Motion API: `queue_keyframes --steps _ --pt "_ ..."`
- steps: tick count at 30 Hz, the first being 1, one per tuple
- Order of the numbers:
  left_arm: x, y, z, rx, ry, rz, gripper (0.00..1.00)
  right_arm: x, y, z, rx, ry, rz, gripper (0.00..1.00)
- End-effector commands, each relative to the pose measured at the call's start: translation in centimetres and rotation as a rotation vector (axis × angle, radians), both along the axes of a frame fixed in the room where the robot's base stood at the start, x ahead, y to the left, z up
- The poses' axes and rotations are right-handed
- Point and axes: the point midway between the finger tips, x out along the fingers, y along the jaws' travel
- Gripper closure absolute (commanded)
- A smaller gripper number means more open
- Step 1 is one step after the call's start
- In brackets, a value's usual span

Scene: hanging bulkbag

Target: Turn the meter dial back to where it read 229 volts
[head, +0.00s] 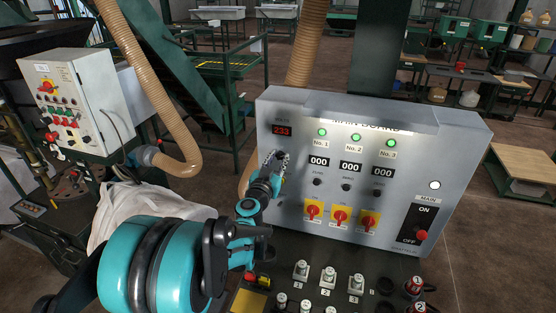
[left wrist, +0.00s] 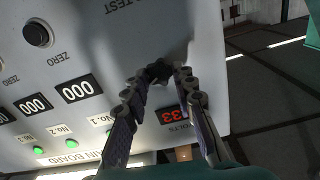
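The main board (head: 420,140) is a grey panel in the head view. Its red volts display (head: 282,131) reads 233. In the left wrist view the display (left wrist: 172,116) is upside down and partly covered by a finger. The meter dial (left wrist: 158,72) is a small dark knob close to the display. My left gripper (head: 276,158) reaches the panel just below the display. In the left wrist view its fingertips (left wrist: 160,76) close in on both sides of the dial and appear to grip it. The fingers hide most of the dial in the head view. My right gripper is not in view.
Three 000 displays (head: 350,167) with small black knobs and three red-yellow rotary switches (head: 340,217) sit right of the dial. A main ON/OFF switch (head: 420,222) is at the lower right. A lower console (head: 325,277) with several buttons stands below.

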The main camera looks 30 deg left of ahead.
Motion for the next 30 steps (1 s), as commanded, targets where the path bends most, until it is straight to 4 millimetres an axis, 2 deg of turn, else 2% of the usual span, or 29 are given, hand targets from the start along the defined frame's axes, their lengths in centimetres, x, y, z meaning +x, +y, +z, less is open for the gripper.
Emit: queue_keyframes --steps 14,30 --pt "0.0 0.0 0.0 -0.059 -0.014 0.0 1.0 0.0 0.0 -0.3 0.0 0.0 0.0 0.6" --pt "0.0 0.1 -0.1 -0.444 -0.107 0.0 1.0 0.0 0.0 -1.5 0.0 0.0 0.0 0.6"
